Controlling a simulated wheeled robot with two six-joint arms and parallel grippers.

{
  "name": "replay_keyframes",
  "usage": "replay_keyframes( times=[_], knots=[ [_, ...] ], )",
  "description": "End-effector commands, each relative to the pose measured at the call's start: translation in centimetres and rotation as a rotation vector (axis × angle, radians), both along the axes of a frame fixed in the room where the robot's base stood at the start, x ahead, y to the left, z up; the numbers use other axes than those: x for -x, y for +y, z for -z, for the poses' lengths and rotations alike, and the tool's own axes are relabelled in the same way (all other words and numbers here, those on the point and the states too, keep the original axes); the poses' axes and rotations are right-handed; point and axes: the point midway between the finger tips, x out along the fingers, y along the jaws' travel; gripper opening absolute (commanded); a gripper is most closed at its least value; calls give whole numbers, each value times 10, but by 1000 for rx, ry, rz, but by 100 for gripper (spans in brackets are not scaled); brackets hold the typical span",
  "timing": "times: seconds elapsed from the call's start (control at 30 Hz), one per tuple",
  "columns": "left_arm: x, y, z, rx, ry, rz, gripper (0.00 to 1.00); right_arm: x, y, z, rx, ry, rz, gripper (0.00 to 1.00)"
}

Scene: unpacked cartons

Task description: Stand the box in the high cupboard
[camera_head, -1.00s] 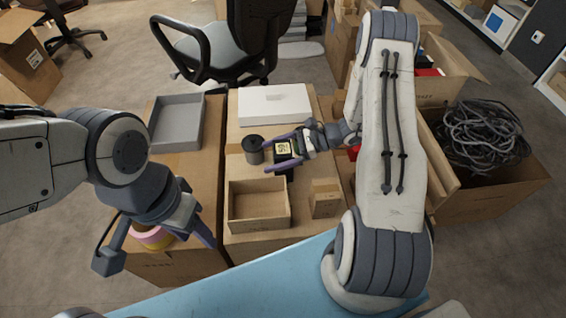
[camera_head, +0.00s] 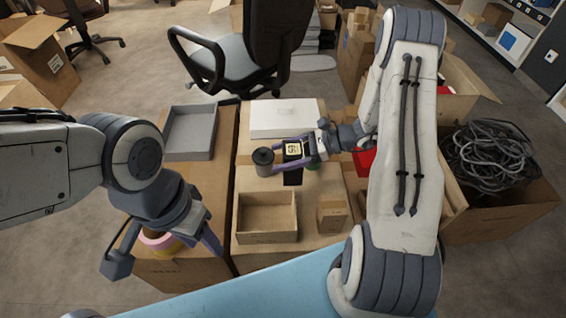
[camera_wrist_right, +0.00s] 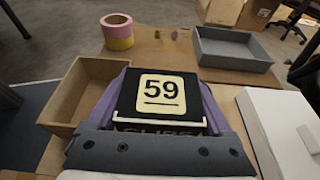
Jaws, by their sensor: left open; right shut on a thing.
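The box (camera_head: 293,158) is black with a yellow label reading 59. My right gripper (camera_head: 285,158) is shut on it, over the carton top near a dark cylinder (camera_head: 263,162). In the right wrist view the box (camera_wrist_right: 162,97) sits between the two purple fingers with its label facing the camera. My left gripper (camera_head: 163,250) is open and empty at the lower left, above or around a pink and yellow tape roll (camera_head: 160,243); I cannot tell which. I cannot make out a high cupboard in either view.
An open cardboard box (camera_head: 267,217) and a small carton (camera_head: 332,214) stand in front. A grey tray (camera_head: 190,133) and a white box (camera_head: 285,118) lie behind. A carton of coiled cable (camera_head: 490,158) is at right, an office chair (camera_head: 235,55) behind.

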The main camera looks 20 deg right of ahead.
Motion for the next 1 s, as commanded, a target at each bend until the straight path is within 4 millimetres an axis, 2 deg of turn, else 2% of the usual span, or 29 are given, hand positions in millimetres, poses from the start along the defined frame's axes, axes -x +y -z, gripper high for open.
replay_keyframes(
  times=[0.03,0.13,0.47,0.93,1.0],
  knots=[
    [0,0,-6,0,0,0,50,-1,0,-15,1,-4,0,4],
    [0,0,-11,0,0,0,50,0,0,-30,2,-2,-1,4],
    [0,0,-20,0,0,0,50,0,0,-52,0,-1,0,4],
    [0,0,-71,0,0,0,50,0,0,-120,0,-1,0,4],
    [0,0,-52,1,-1,0,50,2,-1,-97,-10,0,47,4]
  ],
)
